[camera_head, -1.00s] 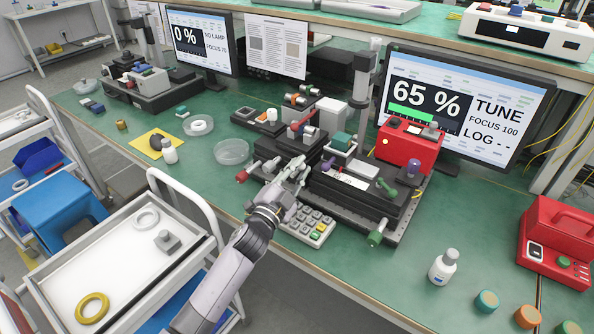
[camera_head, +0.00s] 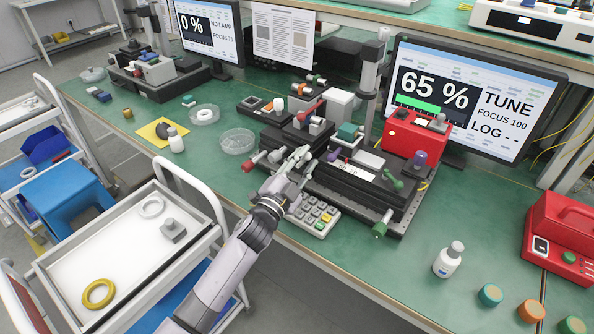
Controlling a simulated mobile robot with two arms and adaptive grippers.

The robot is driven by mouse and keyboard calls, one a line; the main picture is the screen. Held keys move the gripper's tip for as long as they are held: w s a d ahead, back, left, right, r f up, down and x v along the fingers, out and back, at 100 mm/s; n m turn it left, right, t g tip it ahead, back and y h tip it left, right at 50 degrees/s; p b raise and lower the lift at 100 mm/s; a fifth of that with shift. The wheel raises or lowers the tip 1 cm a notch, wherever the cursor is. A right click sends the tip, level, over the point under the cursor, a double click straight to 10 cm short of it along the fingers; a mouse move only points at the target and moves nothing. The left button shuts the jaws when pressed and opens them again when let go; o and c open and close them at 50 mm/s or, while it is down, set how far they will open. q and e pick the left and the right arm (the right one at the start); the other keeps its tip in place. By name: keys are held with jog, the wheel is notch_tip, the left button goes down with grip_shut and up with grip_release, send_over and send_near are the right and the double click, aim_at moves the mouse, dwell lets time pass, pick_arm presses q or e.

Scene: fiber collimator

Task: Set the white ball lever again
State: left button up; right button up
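The fiber stage (camera_head: 345,190) is a dark block assembly on the green bench, with a red knob (camera_head: 249,164) at its left, a green knob (camera_head: 381,228) at its front right and a green lever (camera_head: 392,179) on top. My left gripper (camera_head: 302,158) is over the stage's left-middle part, its fingers pointing away from me near a small purple knob (camera_head: 334,155). The fingers look close together, but their gap is too small to judge. I cannot clearly make out a white ball lever; the gripper covers part of that area. My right gripper is not in view.
A keypad (camera_head: 317,213) lies just below the gripper. A red box (camera_head: 413,141) and a monitor reading 65 % TUNE (camera_head: 437,92) stand behind the stage. A white bottle (camera_head: 448,262) and coloured caps stand front right. A white cart (camera_head: 125,245) is at left.

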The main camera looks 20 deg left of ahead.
pick_arm(q)
jog(key=v, duration=1.1)
jog(key=shift+s, duration=0.35)
jog(key=shift+a+f, duration=0.1)
